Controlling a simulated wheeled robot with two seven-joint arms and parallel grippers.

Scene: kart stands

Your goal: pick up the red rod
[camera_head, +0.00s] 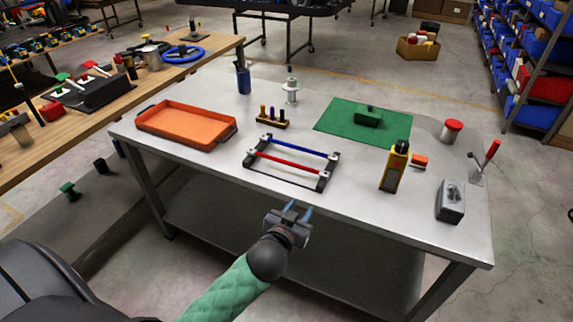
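The red rod (284,163) lies across the near part of a small black rack (321,181) on the grey metal table. A blue rod (300,146) lies roughly parallel behind it on the same rack. Light-coloured holders sit at the rod ends. My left gripper (299,210) is in front of the table's near edge, short of the rack and apart from the red rod. Its two bluish fingertips are apart, with nothing seen between them. My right gripper is not in view.
An orange tray (186,124) stands left on the table (230,190). A green mat (340,122) with a green block lies behind. A yellow-black bottle-like tool (393,168) and a grey block (450,204) stand right. A small peg holder (272,122) is behind the rack.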

